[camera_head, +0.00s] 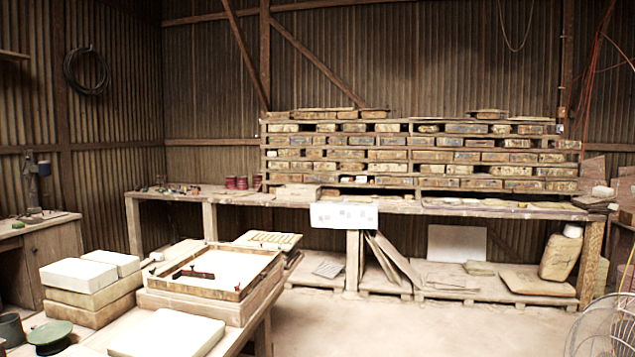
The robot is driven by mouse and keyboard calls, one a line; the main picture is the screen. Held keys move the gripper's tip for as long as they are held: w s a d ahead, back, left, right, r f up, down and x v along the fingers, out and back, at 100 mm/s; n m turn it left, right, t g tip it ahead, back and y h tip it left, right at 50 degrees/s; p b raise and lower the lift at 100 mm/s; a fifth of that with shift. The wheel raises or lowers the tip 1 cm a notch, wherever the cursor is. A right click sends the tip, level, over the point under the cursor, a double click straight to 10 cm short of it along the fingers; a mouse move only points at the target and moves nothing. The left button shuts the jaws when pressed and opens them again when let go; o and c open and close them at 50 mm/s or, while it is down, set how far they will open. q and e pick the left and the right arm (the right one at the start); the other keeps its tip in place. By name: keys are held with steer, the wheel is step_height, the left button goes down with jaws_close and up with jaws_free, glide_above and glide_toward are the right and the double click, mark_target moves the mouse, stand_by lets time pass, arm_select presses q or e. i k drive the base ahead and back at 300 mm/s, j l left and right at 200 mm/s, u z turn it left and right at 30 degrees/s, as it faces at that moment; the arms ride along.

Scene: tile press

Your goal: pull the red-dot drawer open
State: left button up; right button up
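I cannot make out a drawer with a red dot in the head view. Neither of my grippers nor my arms shows in the picture. The nearest box-like thing is a wooden frame (190,291) with a white surface inside it, on the table at the lower left. A dark bar lies across its white surface. Small dark reddish knobs sit on the frame's edges, but I cannot tell whether any marks a drawer.
The near table holds white slabs (167,333) and stacked blocks (90,302). A wooden cabinet (52,258) stands at far left. A long workbench (400,204) with a loaded rack (420,155) lines the back wall. A wire fan (603,327) is at lower right. The middle floor is clear.

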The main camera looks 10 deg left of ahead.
mark_target(311, 177)
steer(key=i, duration=3.55)
steer(key=i+u, duration=0.2)
steer(key=i, duration=0.9)
steer(key=i+u, duration=0.25)
steer(key=i, duration=0.9)
steer(key=l, duration=0.1)
